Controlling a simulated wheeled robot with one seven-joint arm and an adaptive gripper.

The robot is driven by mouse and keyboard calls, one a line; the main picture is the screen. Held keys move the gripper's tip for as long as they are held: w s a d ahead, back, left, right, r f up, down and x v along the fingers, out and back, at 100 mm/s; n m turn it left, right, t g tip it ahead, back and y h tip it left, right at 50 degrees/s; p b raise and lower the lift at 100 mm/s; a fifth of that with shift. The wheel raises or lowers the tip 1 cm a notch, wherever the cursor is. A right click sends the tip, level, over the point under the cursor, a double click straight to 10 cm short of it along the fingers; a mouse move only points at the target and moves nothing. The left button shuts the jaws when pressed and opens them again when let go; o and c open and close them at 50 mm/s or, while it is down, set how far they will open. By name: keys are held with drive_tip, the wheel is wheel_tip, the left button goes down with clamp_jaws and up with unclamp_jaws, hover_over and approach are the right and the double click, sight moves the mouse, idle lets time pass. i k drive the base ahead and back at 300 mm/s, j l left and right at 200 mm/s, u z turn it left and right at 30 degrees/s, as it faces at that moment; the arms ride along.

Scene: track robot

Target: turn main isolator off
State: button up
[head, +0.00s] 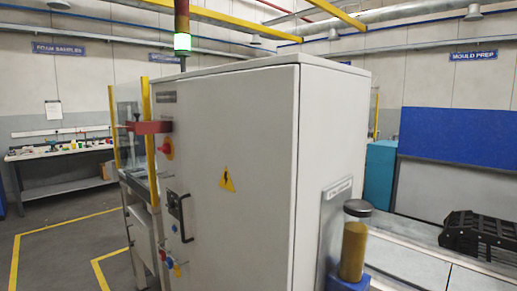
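A tall grey electrical cabinet (255,130) stands close in front of me, its door facing left of centre. A red rotary switch (166,149) that looks like the main isolator sits high on the door's left side, seen at a steep angle. I cannot tell its handle position. Below it are a black door handle (182,215), a blue button (174,229), a red button (163,255) and a small yellow-backed control (177,270). My gripper is not in view.
A signal tower with its green lamp (182,42) lit stands on the cabinet. An amber cylinder (353,250) is at right. Floor (60,235) is open at left.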

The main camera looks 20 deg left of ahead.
sight(166, 149)
drive_tip(key=u, duration=1.5)
